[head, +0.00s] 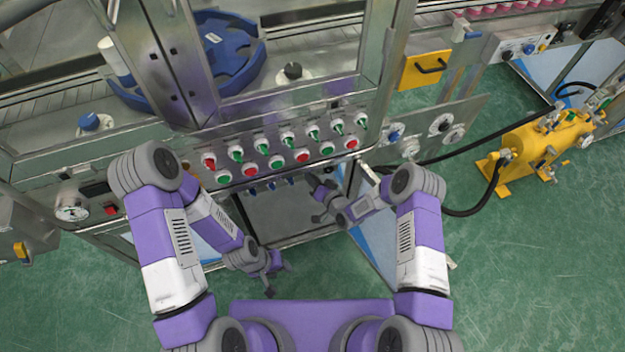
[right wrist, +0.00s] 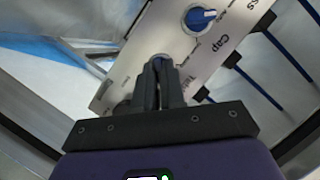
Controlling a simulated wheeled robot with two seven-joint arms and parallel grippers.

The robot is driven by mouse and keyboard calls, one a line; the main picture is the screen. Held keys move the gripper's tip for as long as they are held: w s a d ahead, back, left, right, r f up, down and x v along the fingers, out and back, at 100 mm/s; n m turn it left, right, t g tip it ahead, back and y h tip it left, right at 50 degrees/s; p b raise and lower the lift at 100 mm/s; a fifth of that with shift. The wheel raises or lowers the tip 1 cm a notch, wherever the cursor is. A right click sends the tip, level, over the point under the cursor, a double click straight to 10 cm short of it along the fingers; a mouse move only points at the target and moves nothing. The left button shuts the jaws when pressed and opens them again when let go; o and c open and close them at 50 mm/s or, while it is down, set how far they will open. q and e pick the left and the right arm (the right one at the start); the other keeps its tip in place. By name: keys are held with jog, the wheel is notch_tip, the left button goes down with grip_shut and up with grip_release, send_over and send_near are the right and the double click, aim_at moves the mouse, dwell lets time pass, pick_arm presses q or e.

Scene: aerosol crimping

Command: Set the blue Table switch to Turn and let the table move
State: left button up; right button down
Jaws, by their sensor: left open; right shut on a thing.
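In the right wrist view my right gripper (right wrist: 160,80) is shut at a pale control plate (right wrist: 150,35), its fingertips closed on the blue Table switch. The switch is almost wholly hidden between the fingers, so its setting cannot be read. The label beside it is partly covered. In the head view my right gripper (head: 322,203) is below the button panel. My left gripper (head: 272,279) is open and empty, low in front of the machine. The blue star-shaped turntable (head: 232,75) is behind the machine frame.
A panel of red and green buttons and switches (head: 270,150) is above my right gripper. Blue rods (right wrist: 290,50) stand beside the control plate. A yellow pump unit (head: 535,140) with black hoses stands at the right. Green floor (head: 530,270) is free at the lower right.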

jog(key=shift+s, duration=0.1)
dwell(0.5)
jog(key=c, duration=1.2)
grip_release()
jog(key=p+v, duration=0.2)
jog(key=v, duration=0.5)
jog(key=shift+s+d+p, duration=0.2)
jog(key=shift+d+p, duration=0.05)
jog(key=shift+p, duration=0.1)
dwell(0.5)
